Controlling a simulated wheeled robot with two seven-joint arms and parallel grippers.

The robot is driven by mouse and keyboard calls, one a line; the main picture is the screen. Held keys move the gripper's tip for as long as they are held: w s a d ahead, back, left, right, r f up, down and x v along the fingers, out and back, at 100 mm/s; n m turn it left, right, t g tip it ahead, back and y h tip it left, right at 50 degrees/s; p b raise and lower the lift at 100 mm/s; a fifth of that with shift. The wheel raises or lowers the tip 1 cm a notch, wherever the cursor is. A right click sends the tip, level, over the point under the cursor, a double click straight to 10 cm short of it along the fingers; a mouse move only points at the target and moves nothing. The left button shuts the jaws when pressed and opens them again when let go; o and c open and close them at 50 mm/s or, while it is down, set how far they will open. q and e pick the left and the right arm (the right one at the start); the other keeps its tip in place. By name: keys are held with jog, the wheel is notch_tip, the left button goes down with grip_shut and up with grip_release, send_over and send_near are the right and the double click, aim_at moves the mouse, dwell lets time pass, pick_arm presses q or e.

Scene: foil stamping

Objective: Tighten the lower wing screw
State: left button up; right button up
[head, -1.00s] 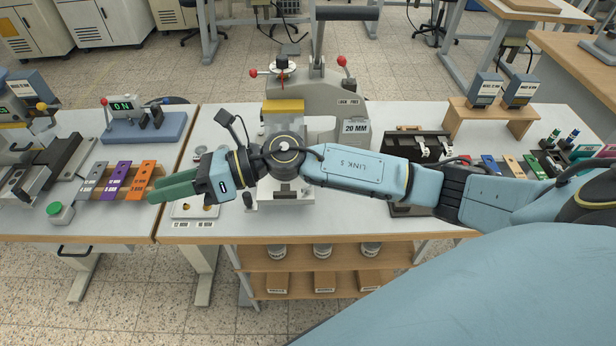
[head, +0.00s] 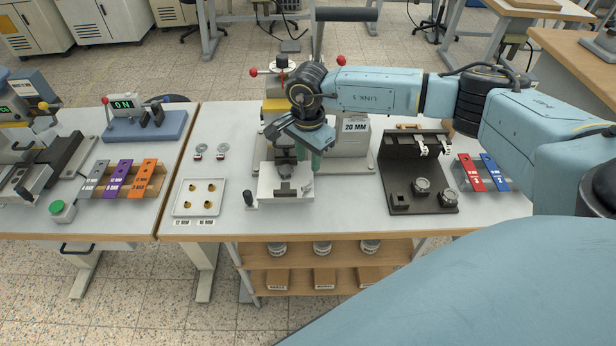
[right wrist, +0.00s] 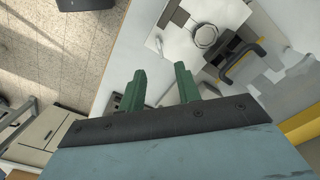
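The grey press (head: 358,150) marked "20 MM" stands mid-table, with a white lower base (head: 270,187) and a dark-knobbed handle (head: 249,198) at its front left. My right gripper (head: 314,160) points down over this base, in front of the press head, and hides part of it. In the right wrist view the two green fingers (right wrist: 161,80) stand apart with nothing between them. Beyond them is a white part with a round ring (right wrist: 206,36) and a dark piece with a yellow edge (right wrist: 243,65). I cannot make out the lower wing screw. My left gripper is not in view.
A white tray (head: 178,209) with several brass pieces lies left of the press. Two small round parts (head: 211,150) lie behind it. A black fixture (head: 432,204) and red and blue blocks (head: 470,174) are on the right. The table's front strip is clear.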

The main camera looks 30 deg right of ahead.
aim_at(308, 183)
notch_tip(308, 183, down, 8)
jog(key=shift+f, duration=0.1)
dwell(0.4)
grip_shut()
